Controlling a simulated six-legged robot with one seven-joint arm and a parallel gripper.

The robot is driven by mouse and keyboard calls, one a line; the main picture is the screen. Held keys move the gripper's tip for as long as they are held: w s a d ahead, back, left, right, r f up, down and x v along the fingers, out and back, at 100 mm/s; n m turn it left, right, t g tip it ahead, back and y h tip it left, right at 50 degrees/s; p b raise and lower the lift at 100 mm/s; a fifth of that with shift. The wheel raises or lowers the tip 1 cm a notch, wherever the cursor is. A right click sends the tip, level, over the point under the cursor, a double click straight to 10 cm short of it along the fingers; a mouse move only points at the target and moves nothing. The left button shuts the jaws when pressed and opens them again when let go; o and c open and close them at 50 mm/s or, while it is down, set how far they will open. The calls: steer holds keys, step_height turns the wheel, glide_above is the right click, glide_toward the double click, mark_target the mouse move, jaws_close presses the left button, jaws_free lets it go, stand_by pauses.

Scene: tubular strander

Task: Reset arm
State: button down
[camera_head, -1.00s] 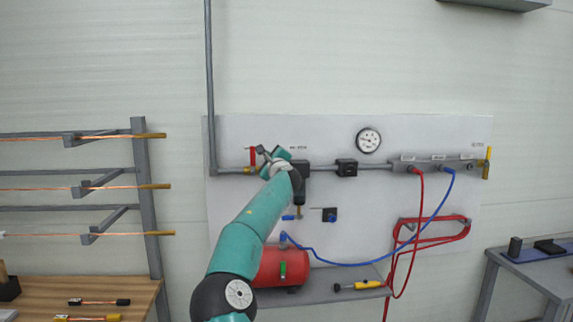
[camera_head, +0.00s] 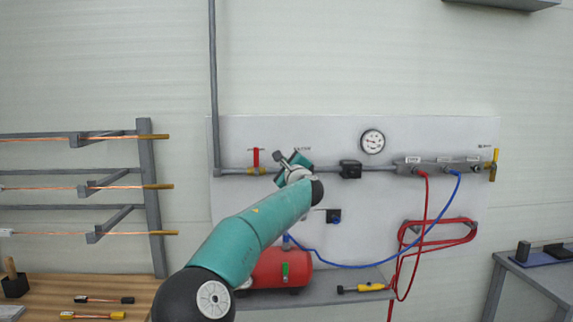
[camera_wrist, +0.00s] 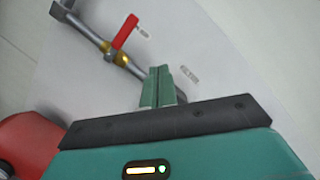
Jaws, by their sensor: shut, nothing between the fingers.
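My teal arm reaches up from the bottom of the head view toward the wall panel (camera_head: 440,130). My gripper (camera_head: 288,165) is in front of the panel's pipe line, mostly hidden by my own wrist. In the wrist view my gripper's teal fingers (camera_wrist: 163,87) are together with nothing between them. A valve with a red handle (camera_wrist: 126,31) and brass body shows beyond and to the left of the fingers, apart from them. The same red handle (camera_head: 256,157) stands upright just left of my gripper in the head view.
A gauge (camera_head: 372,141) and a manifold (camera_head: 440,167) with red and blue hoses are on the panel. A red tank (camera_head: 270,270) sits below on a grey shelf (camera_head: 325,290). A rack with copper rods (camera_head: 148,200) and a wooden table (camera_head: 140,290) are left, a grey table (camera_head: 545,275) right.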

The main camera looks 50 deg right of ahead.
steer(key=shift+s+a, duration=0.15)
steer(key=shift+s, duration=0.2)
